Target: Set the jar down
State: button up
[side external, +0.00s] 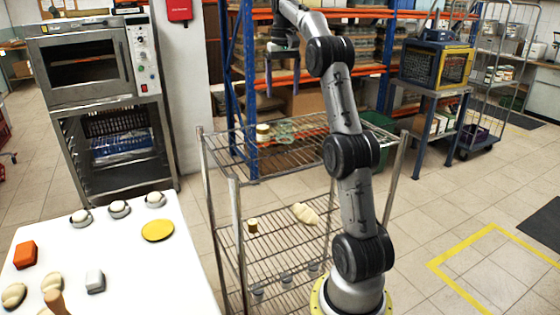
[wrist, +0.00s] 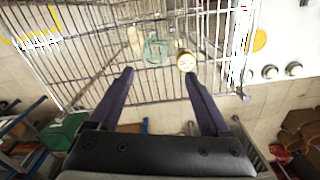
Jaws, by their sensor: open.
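A small jar with a gold lid (side external: 263,131) stands upright on the top shelf of a wire rack (side external: 245,160). Next to it is a clear greenish glass item (side external: 286,137), whose exact shape I cannot tell. In the wrist view the gold-lidded jar (wrist: 186,62) is just beyond the right fingertip, and the greenish glass item (wrist: 155,49) is left of it, beyond the gap between the fingers. My gripper (side external: 282,92) points down above the rack's top shelf. Its purple fingers are wide apart, with nothing between them (wrist: 158,75); they touch neither item.
The rack's corner posts (side external: 236,240) rise above its top shelf. A lower shelf holds a small gold-topped item (side external: 252,226) and a pale ridged object (side external: 305,212). A white table (side external: 130,270) with several items stands at front left. Blue-and-orange shelving (side external: 249,80) is behind.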

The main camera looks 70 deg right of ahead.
jog(key=w+a+n+t+h, duration=0.1)
jog(key=a+n+t, duration=0.35)
jog(key=a, duration=2.05)
jog(key=s+a+f+n, duration=0.4)
jog(key=s+a, duration=0.2)
jog(key=a, duration=0.3)
jog(key=shift+f+n, duration=0.25)
jog(key=shift+n, duration=0.1)
jog(key=s+a+f, duration=0.1)
jog(key=s+f, duration=0.1)
jog(key=s+a+f+n, duration=0.1)
jog(key=a+f, duration=0.1)
jog(key=s+a+f+n+t+y, duration=0.1)
jog(key=s+f, duration=0.1)
jog(key=shift+s+a+f, duration=0.2)
jog(key=shift+s+a, duration=0.1)
jog(key=shift+c, duration=0.7)
jog(key=shift+s+a+f+n, duration=0.1)
jog(key=shift+s+f+n, duration=0.05)
jog(key=shift+f+n, duration=0.15)
jog(key=shift+c, duration=0.9)
